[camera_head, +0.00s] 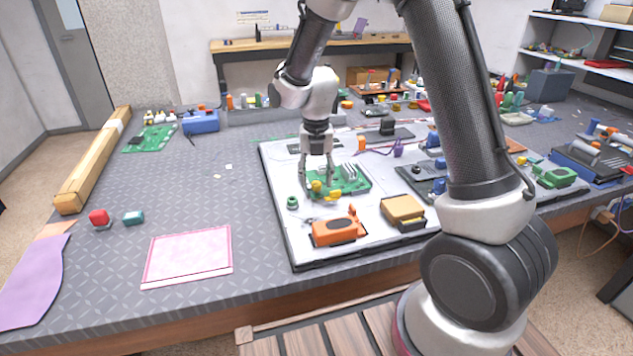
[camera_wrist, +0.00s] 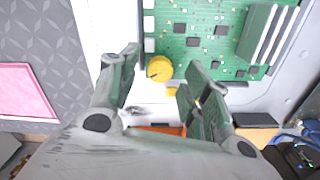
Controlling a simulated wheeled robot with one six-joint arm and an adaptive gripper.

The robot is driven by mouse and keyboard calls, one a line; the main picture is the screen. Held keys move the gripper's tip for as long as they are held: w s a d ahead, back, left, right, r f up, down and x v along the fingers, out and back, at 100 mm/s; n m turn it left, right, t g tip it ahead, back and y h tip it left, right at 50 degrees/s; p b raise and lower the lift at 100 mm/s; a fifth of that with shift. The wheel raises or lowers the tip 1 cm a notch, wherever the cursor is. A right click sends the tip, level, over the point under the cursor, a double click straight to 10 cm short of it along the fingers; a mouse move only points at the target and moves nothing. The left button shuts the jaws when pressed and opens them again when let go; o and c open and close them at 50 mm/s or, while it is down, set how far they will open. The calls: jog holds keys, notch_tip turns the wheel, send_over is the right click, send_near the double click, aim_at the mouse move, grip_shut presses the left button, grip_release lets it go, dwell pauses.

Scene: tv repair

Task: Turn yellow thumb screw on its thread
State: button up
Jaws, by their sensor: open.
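A yellow thumb screw (camera_wrist: 160,68) shows its round head beside the lower edge of a green circuit board (camera_wrist: 185,68). In the head view the yellow screw (camera_head: 317,186) is at the left end of the board (camera_head: 352,181). A smaller yellow piece (camera_wrist: 172,92) lies just below it in the wrist view. My gripper (camera_head: 317,177) points down over the screw. In the wrist view my gripper (camera_wrist: 164,62) is open, with one finger on each side of the screw head. I cannot tell whether either finger touches it. The screw's thread is hidden.
The board lies on a white panel (camera_head: 283,218) on the grey bench (camera_head: 200,190). An orange device (camera_head: 338,231), a tan box (camera_head: 403,212) and a green ring (camera_head: 292,203) are close by. A pink sheet (camera_head: 187,256) lies left, with free bench around it.

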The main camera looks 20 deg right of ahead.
aim_at(317, 183)
notch_tip(317, 183, up, 10)
dwell(0.3)
jog(key=shift+f, duration=0.1)
jog(key=s+d+r+m+t, duration=0.1)
jog(key=s+d+r+m, duration=0.3)
jog(key=s+m, duration=0.5)
jog(key=s+d+r+m+t, duration=0.2)
jog(key=s+d+r+m, duration=0.2)
jog(key=m, duration=0.9)
jog(key=s+d+r+m+t, duration=0.1)
jog(key=s+d+r+m, duration=0.3)
jog(key=s+d+m, duration=0.3)
jog(key=s+m, duration=0.4)
jog(key=s, duration=0.2)
jog(key=shift+s, duration=0.3)
